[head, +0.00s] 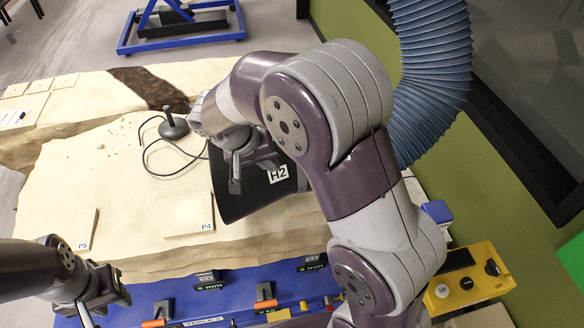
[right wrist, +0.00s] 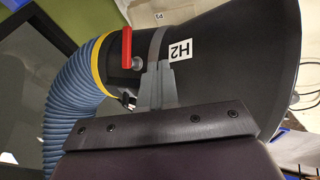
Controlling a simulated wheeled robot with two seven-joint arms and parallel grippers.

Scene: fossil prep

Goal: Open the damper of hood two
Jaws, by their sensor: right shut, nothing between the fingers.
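The black hood marked H2 (head: 245,200) hangs over the pale slab, partly hidden by my right arm. In the right wrist view the hood (right wrist: 225,75) fills the upper right. Its red damper handle (right wrist: 127,48) stands on the neck beside a yellow collar (right wrist: 100,65), crosswise to the duct. The handle is hidden in the head view. My right gripper (head: 236,180) is shut and empty by the hood; in the wrist view its fingertips (right wrist: 158,68) lie right of the handle, apart from it. My left gripper (head: 98,298) is at the lower left, away from the hood; its jaw opening is unclear.
A blue ribbed hose (head: 432,70) rises behind my right arm. The pale slab (head: 120,190) carries a dark knob-like tool with a cable (head: 173,125) and labelled plates. A blue tool rack (head: 180,290) runs along the front. A yellow control box (head: 470,278) stands at the right.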

